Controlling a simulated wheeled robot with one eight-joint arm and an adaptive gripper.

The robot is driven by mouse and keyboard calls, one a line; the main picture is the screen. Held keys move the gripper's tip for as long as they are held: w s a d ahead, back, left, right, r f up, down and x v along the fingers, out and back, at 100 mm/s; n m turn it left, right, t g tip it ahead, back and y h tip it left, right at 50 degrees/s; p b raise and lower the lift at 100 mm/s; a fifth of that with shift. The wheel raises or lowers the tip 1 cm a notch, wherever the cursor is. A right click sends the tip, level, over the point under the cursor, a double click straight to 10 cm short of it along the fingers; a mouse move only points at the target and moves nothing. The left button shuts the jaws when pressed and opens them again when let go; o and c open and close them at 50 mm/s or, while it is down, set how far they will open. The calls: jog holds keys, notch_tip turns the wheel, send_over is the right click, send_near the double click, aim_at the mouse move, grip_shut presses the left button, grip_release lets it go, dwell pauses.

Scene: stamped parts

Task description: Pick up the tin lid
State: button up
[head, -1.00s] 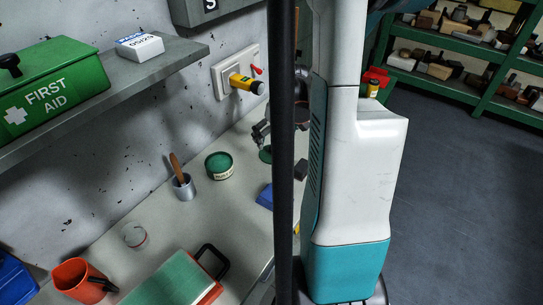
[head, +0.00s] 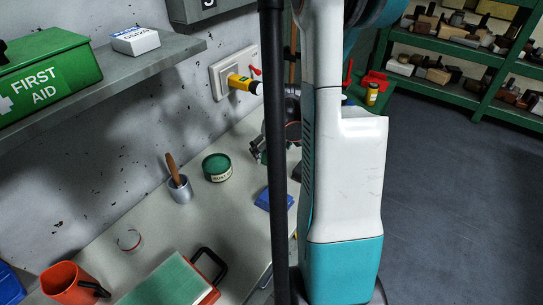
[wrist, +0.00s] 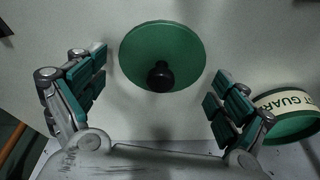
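The tin lid (wrist: 150,48), a green disc with a black knob (wrist: 160,78), lies on the bench in the wrist view. I cannot make it out in the head view, where my gripper and a dark post block the area. My gripper (wrist: 156,82) is open, one finger on each side of the lid in the picture, with visible gaps. Nothing is held. A green tin (head: 217,168) with a cream label stands on the bench, left of my gripper in the head view. It also shows at the right of the wrist view (wrist: 285,126).
A grey pot (head: 179,190) with a wooden-handled tool, a red mug (head: 66,282), a clear ring-like item (head: 129,240) and a blue object (head: 270,199) are on the bench. A shelf (head: 140,68) with a first aid box (head: 50,68) overhangs at left.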

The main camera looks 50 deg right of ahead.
jog(key=c, duration=0.7)
